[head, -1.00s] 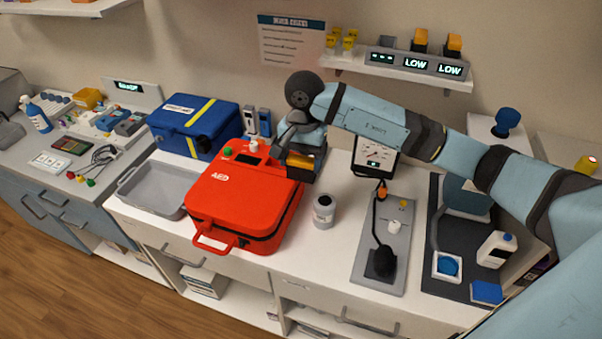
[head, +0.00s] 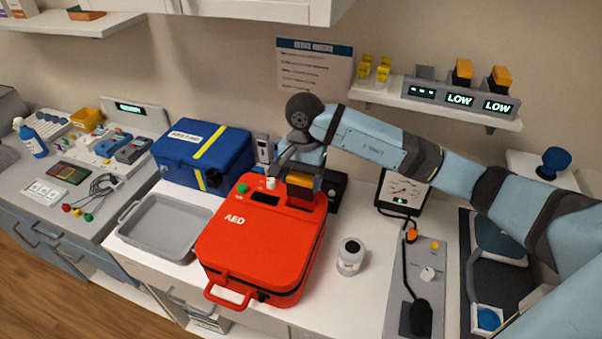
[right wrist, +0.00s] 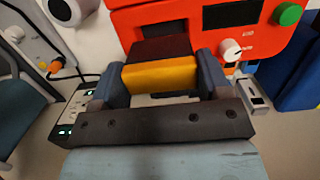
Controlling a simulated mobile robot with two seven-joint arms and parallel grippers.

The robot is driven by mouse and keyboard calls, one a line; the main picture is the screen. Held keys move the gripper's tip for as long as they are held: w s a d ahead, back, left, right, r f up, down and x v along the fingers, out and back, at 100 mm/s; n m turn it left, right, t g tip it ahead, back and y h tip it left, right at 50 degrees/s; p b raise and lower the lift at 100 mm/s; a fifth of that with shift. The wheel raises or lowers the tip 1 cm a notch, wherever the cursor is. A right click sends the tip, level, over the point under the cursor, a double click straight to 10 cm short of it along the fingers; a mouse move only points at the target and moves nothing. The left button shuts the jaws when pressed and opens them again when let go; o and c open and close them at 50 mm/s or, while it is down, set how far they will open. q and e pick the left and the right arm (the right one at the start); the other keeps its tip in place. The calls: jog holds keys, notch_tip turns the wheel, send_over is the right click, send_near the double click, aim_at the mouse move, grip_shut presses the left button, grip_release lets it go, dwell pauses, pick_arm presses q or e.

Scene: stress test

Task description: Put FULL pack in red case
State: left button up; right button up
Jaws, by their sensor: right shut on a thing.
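The red case (head: 255,245), marked AED, lies on the white counter with its handle toward the front. It has a green button, a white knob and dark windows on its top. My right gripper (head: 303,180) is at the case's far right corner, shut on a yellow-orange pack (head: 300,180). In the right wrist view the pack (right wrist: 160,76), with a dark maroon part, sits between the two blue-grey fingers, beside the red case (right wrist: 222,30). I cannot tell whether the pack touches the case. My left gripper is not in view.
A blue box (head: 203,153) and an empty grey tray (head: 165,228) are left of the case. A small white jar (head: 350,257) stands to its right. A dark device (head: 337,188) is behind the gripper. A wall shelf holds chargers reading LOW with orange packs (head: 462,72).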

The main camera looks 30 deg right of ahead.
aim_at(301, 196)
jog(key=shift+f, duration=0.85)
jog(key=shift+f, duration=0.1)
jog(key=shift+b, duration=0.95)
jog(key=shift+f+b, duration=2.2)
jog(key=shift+f, duration=0.05)
dwell(0.5)
jog(key=o, duration=1.1)
jog(key=shift+o, duration=0.2)
notch_tip(301, 196, up, 14)
jog(key=w+d+b, duration=0.1)
